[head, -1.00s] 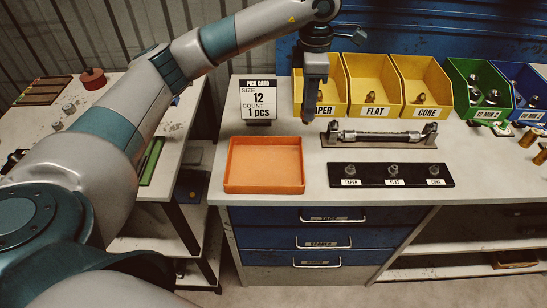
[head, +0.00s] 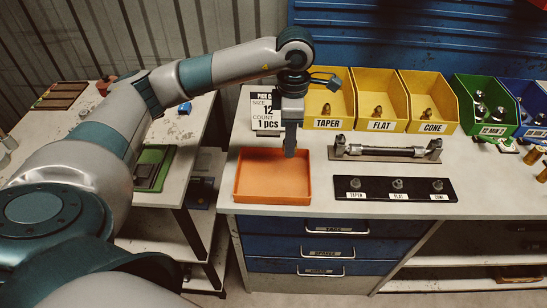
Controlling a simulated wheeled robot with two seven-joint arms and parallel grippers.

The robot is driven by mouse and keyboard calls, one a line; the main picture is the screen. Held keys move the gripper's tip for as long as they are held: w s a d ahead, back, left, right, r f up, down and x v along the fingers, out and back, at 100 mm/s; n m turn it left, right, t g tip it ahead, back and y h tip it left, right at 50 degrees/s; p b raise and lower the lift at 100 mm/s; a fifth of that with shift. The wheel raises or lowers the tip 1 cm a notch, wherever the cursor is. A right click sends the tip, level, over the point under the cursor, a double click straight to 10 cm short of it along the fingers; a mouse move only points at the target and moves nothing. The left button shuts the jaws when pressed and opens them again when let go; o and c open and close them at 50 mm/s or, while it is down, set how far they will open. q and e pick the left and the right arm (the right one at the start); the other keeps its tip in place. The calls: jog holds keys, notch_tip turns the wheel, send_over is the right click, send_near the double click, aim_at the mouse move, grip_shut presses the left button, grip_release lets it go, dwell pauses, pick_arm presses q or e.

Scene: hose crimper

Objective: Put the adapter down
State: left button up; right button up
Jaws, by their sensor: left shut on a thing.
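My left gripper (head: 290,152) points down over the back right part of the orange tray (head: 236,190). It is shut on the adapter, which is small and mostly hidden at the fingertips. The visible floor of the tray looks empty. I cannot tell whether the adapter touches the tray. My right gripper is not in view.
Yellow bins marked TAPER (head: 327,124), FLAT (head: 381,125) and CONE (head: 432,127) stand behind. A pick card (head: 263,98) reads size 12, count 1. A hose fixture (head: 385,155) and a black sample strip (head: 393,197) lie right of the tray.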

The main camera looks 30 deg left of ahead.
pick_arm(q)
jog(key=s+f, duration=0.1)
jog(key=s+a+p, duration=0.1)
jog(key=s+a+f, duration=0.1)
jog(key=s, duration=0.1)
jog(key=shift+a+f, duration=0.2)
jog(key=shift+f, duration=0.15)
jog(key=shift+f+p, duration=0.1)
jog(key=shift+p, duration=0.2)
notch_tip(320, 180, down, 3)
jog(key=shift+r+p, duration=0.2)
jog(key=shift+p, duration=0.6)
jog(key=shift+f, duration=0.6)
